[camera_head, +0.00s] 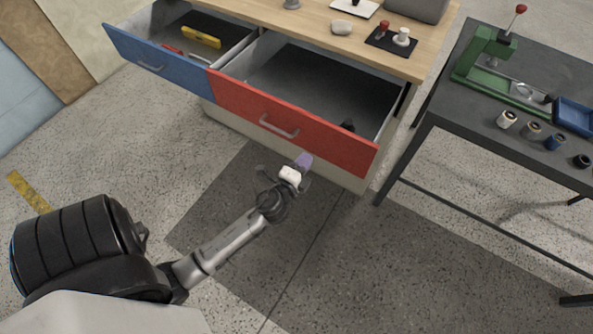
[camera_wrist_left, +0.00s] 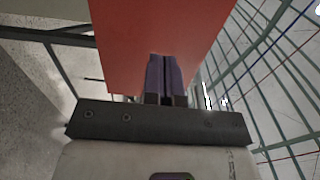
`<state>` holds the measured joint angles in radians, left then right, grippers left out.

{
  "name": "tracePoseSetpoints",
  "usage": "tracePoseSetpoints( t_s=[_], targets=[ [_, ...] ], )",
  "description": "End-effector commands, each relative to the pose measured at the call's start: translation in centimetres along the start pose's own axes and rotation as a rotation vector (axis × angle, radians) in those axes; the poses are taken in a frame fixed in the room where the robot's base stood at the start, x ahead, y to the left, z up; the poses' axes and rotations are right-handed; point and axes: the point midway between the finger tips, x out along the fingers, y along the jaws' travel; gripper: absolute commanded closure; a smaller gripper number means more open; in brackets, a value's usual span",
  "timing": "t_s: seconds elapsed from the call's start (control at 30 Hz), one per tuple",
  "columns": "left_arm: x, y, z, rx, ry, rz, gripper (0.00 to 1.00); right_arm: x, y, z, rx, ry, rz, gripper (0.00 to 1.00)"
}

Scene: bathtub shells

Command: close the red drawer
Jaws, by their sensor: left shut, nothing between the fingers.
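The red drawer (camera_head: 318,137) is pulled out from the wooden-topped cabinet in the head view, with a grey metal handle (camera_head: 278,127) on its front. A small dark object (camera_head: 348,125) lies inside it; the rest of the inside looks mostly empty. My left gripper (camera_head: 303,162) is shut and empty, just in front of and below the drawer front. In the left wrist view, its purple fingers (camera_wrist_left: 165,78) are together before the red drawer front (camera_wrist_left: 130,40). I cannot tell whether they touch it. My right gripper is not in view.
The blue drawer (camera_head: 160,68) beside it is also open, holding a yellow level (camera_head: 201,37). A dark table (camera_head: 470,125) with a green press (camera_head: 484,57) and several small cups stands at the right. Floor in front is clear.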

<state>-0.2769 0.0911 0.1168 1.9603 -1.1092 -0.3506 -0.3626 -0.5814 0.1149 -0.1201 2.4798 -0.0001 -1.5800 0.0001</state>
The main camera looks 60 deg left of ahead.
Motion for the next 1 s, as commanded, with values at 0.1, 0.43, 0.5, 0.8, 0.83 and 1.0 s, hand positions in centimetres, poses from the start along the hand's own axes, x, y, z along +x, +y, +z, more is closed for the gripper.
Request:
tracePoseSetpoints(
  t_s=[0.1, 0.43, 0.5, 0.8, 0.83, 1.0],
  targets=[
    [2.2, 0.0, -0.1, 0.002, 0.002, -0.002, 1.0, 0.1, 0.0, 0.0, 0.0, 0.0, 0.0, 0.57],
    [5.7, 0.0, 0.0, 0.0, 0.001, -0.001, 1.0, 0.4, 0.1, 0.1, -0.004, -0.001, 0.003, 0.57],
    [6.0, 0.1, 0.0, 0.001, 0.001, 0.0, 1.0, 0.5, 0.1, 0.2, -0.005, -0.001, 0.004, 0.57],
    [6.3, 0.0, 0.0, 0.0, 0.001, 0.0, 1.0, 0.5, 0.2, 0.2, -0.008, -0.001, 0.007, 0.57],
    [6.3, 0.0, 0.0, 0.0, 0.001, 0.0, 1.0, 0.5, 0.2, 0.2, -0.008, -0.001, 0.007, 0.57],
    [6.4, 0.0, 0.0, 0.0, 0.0, 0.0, 1.0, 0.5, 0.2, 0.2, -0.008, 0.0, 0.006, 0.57]
  ],
)
